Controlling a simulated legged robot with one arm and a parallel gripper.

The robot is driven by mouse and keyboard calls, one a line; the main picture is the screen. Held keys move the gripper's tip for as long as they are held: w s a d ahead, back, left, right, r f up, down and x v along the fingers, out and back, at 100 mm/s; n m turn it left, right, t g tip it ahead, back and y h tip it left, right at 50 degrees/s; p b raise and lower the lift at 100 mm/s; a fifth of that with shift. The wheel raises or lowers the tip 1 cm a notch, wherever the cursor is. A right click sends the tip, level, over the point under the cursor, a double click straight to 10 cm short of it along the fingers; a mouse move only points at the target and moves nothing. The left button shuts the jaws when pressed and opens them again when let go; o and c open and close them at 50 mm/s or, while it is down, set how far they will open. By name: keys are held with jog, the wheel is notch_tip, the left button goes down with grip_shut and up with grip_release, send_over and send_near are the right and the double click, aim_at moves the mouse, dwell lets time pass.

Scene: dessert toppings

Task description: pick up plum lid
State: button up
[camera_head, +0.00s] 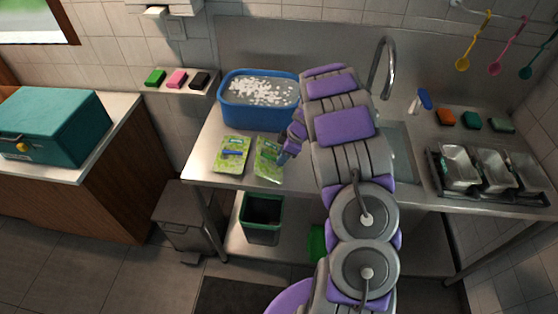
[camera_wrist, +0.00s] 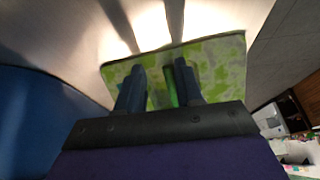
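I cannot make out a plum lid in either view. My gripper (camera_head: 284,156) hangs low over the counter by the right-hand green packet (camera_head: 268,160). In the wrist view, my gripper (camera_wrist: 158,80) has its two dark fingers apart over a green patterned packet (camera_wrist: 218,68). A darker green strip (camera_wrist: 170,88) shows between the fingers, close to the right one. I cannot tell whether the fingers touch the packet. My arm hides part of the counter behind it.
A blue tub (camera_head: 258,115) with white bits stands behind the packets. Another green packet (camera_head: 231,154) lies to the left. Metal trays (camera_head: 460,168) stand at the right of the counter. A green-rimmed bin (camera_head: 262,220) is below. A teal box (camera_head: 50,128) sits far left.

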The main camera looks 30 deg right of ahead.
jog(key=shift+s+d+f, duration=0.25)
jog(key=shift+d+f, duration=0.25)
jog(key=shift+d, duration=0.35)
jog(key=shift+c, duration=0.8)
jog(key=shift+d, duration=0.4)
jog(key=shift+c, duration=0.7)
grip_shut()
jog(key=shift+w+a+r, duration=0.1)
jog(key=shift+w+a, duration=0.1)
jog(key=shift+a, duration=1)
jog(key=shift+w+d+r, duration=0.2)
jog(key=shift+d+r, duration=0.15)
jog(key=shift+d, duration=0.1)
notch_tip(320, 180, up, 3)
jog(key=shift+d+r+p, duration=0.1)
jog(key=shift+d+p, duration=0.05)
jog(key=shift+p, duration=0.45)
jog(key=s+d, duration=0.1)
jog(key=s, duration=0.3)
jog(key=s+d+p, duration=0.1)
jog(key=s+d, duration=0.1)
jog(key=s, duration=0.3)
jog(key=s+d+r, duration=0.1)
jog(key=s, duration=0.4)
jog(key=shift+d+r, duration=0.1)
jog(key=shift+d, duration=0.25)
jog(key=shift+s+r, duration=0.1)
jog(key=shift+s, duration=0.45)
